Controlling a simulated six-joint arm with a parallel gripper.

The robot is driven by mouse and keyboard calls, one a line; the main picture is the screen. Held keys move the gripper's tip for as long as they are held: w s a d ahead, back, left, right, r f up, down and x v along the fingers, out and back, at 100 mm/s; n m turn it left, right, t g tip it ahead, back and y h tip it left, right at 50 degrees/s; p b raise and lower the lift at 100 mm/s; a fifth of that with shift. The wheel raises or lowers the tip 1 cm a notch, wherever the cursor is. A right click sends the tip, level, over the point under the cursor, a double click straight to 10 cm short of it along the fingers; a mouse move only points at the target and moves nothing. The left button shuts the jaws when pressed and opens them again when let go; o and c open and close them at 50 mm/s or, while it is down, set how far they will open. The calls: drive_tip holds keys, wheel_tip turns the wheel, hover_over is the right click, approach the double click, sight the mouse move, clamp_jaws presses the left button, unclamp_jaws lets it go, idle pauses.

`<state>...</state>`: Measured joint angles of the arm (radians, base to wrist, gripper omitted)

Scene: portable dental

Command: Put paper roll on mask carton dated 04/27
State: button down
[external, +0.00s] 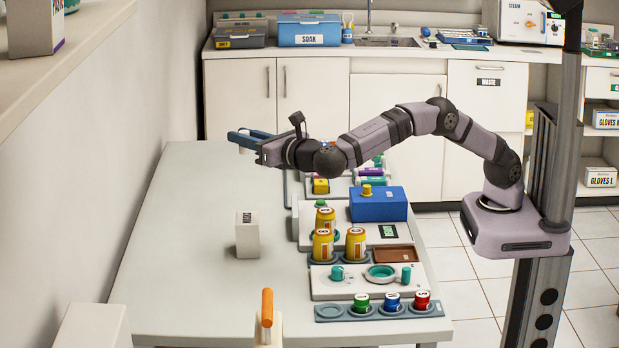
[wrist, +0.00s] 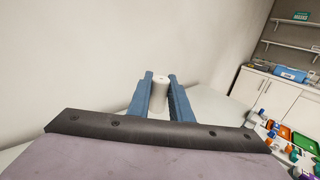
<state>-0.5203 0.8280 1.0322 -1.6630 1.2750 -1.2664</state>
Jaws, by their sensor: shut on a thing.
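My gripper (external: 250,137) is raised above the far left part of the table in the external view. In the wrist view its blue fingers (wrist: 160,80) are shut on the white paper roll (wrist: 160,94), which stands upright between them. A white carton (external: 247,240) with dark print stands upright on the table, nearer the camera than my gripper. Another pale carton (external: 32,27) stands on the wall shelf at upper left. No date is legible on either, so I cannot tell which is dated 04/27.
The table's left half (external: 180,250) is mostly clear. Yellow cans (external: 323,245), a blue box (external: 378,204), trays and coloured-lid jars (external: 392,302) crowd its right side. An orange-handled object (external: 267,308) stands at the near edge. The wall shelf (external: 70,60) runs along the left.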

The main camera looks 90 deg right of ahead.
drive_tip(key=s+d+r+p, duration=0.1)
drive_tip(key=d+r, duration=0.2)
drive_tip(key=d, duration=0.1)
drive_tip(key=n+t+y, duration=0.4)
drive_tip(key=n+y, duration=0.1)
drive_tip(key=y, duration=0.2)
hover_over(247, 218)
wheel_tip(247, 218, down, 8)
drive_tip(key=shift+f+p, duration=0.9)
drive_tip(key=shift+f, duration=4.25)
drive_tip(key=shift+f, duration=0.2)
drive_tip(key=c, duration=1.6)
unclamp_jaws()
drive_tip(key=shift+r, duration=0.1)
drive_tip(key=shift+r, duration=0.1)
drive_tip(key=b+v, duration=0.2)
drive_tip(key=v, duration=1)
